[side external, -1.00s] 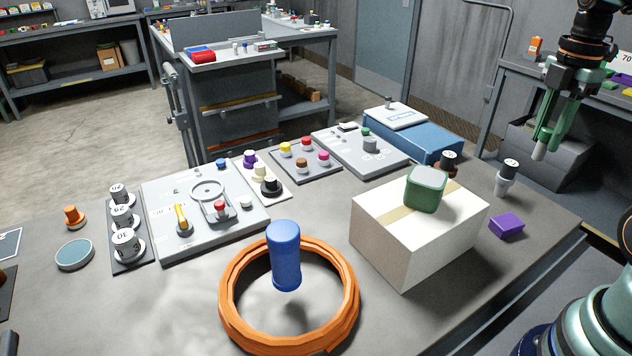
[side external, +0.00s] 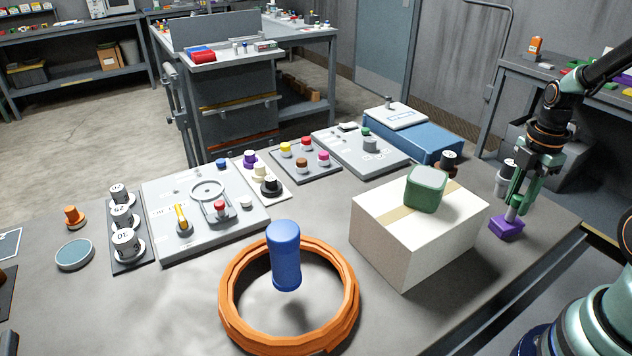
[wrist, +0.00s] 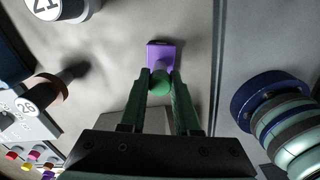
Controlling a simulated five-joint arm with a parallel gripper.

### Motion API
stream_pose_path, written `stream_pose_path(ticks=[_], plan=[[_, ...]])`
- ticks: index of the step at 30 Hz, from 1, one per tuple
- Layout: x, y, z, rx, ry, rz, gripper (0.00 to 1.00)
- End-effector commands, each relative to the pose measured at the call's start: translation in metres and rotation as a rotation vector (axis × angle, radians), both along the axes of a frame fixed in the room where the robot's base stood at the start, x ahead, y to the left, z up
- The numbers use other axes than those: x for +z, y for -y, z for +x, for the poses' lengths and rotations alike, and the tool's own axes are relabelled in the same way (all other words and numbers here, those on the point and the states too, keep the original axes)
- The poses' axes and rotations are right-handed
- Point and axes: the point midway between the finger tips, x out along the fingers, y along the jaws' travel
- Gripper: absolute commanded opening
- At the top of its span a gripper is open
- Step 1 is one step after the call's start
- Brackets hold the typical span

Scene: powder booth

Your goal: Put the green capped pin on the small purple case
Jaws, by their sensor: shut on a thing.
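The small purple case (side external: 505,229) lies flat near the right edge of the table. My gripper (side external: 516,200) points down just above it and is shut on the green capped pin (side external: 510,214), whose pale grey lower end shows below the fingers. In the wrist view the pin's round green cap (wrist: 160,84) sits between my two green fingers (wrist: 160,90), with the purple case (wrist: 163,54) directly behind it. The pin's lower end appears to meet the case's top, but I cannot tell whether it touches.
A white cardboard box (side external: 385,244) with a green rounded block (side external: 426,188) on top stands left of the case. An orange ring (side external: 236,318) and blue cylinder (side external: 285,256) are further left.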

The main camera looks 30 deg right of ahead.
Motion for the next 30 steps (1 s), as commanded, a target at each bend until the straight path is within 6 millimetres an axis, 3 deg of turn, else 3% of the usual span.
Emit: stream_pose_path(ticks=[10,11,13,24,30], plan=[[-0.003,0.0,0.0,0.0,-0.001,0.0,0.0],[-0.003,0.0,0.0,0.0,-0.001,0.0,0.34],[-0.003,0.0,0.0,0.0,0.0,0.0,0.61],[0.0,0.0,0.0,0.0,0.001,0.0,0.61],[0.024,0.001,0.001,0.0,0.006,-0.005,0.61]])
